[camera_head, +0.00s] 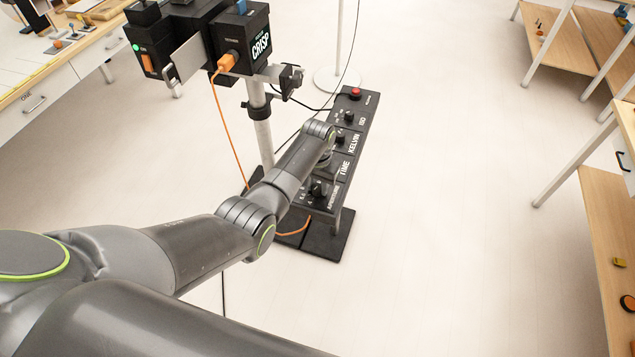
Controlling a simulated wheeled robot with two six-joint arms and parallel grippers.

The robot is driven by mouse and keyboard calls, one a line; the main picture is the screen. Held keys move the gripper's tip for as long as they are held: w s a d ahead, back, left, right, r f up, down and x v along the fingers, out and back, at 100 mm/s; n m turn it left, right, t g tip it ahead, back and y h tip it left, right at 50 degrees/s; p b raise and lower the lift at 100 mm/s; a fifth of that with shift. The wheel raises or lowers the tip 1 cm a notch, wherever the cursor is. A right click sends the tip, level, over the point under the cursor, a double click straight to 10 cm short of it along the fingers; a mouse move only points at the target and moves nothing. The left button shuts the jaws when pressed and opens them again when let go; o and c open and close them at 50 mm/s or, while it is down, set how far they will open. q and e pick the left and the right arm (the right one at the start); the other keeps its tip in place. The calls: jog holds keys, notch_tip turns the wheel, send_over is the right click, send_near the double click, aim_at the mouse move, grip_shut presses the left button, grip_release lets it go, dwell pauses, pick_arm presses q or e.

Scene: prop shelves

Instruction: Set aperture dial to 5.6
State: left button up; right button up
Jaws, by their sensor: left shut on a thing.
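A narrow black control panel (330,202) stands in the middle of the view, with sections lettered ISO, KELVIN, TIME and APERTURE. The aperture dial (318,188) is a dark knob at the near end, with small white numbers around it. Which number it points at is too small to tell. My left gripper (322,178) reaches down over the near end of the panel and is shut on the aperture dial. My left wrist hides part of the TIME section. My right gripper is out of view.
A black camera (238,40) marked CRISP stands on a post behind my arm, with an orange cable (228,125) hanging down. A red button (355,92) sits at the panel's far end. Shelves (600,225) stand at right; the floor between is clear.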

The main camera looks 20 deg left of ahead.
aim_at(318, 186)
pick_arm(q)
jog(key=m+p, duration=0.1)
jog(key=m, duration=0.2)
jog(key=shift+r, duration=0.15)
jog(key=shift+m+p, duration=0.45)
jog(key=shift+m, duration=0.75)
jog(key=o, duration=1)
jog(key=shift+r, duration=0.3)
notch_tip(318, 186, up, 17)
jog(key=shift+f+b, duration=0.2)
jog(key=shift+b, duration=0.3)
